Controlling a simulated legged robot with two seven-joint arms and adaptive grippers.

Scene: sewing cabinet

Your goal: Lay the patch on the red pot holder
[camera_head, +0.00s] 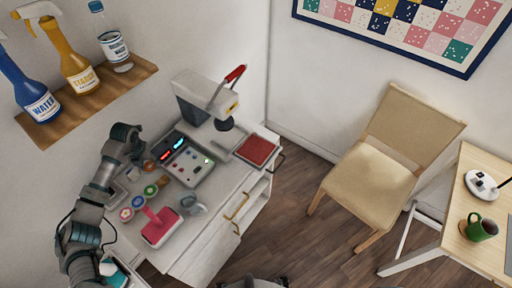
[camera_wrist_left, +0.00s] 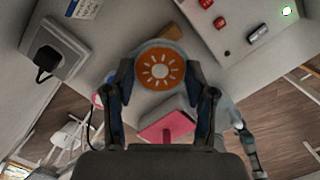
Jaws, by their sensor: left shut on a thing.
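My left gripper (camera_head: 136,168) is over the left part of the cabinet top. In the left wrist view its fingers (camera_wrist_left: 163,92) are shut on a round orange patch (camera_wrist_left: 160,69) with a white sun on it. A pale round edge shows behind the patch. The red pot holder (camera_head: 256,150) lies flat on a pale base below the grey press, toward the cabinet's right end. The gripper and patch are well to its left, apart from it. The gripper hides the held patch in the head view. My right gripper is not clearly visible.
A grey press (camera_head: 205,92) with a raised red handle stands behind the pot holder. A control panel (camera_head: 187,160) lies between gripper and pot holder. Several round patches (camera_head: 138,201), a pink-topped block (camera_head: 161,226) and a grey item (camera_head: 193,204) sit in front.

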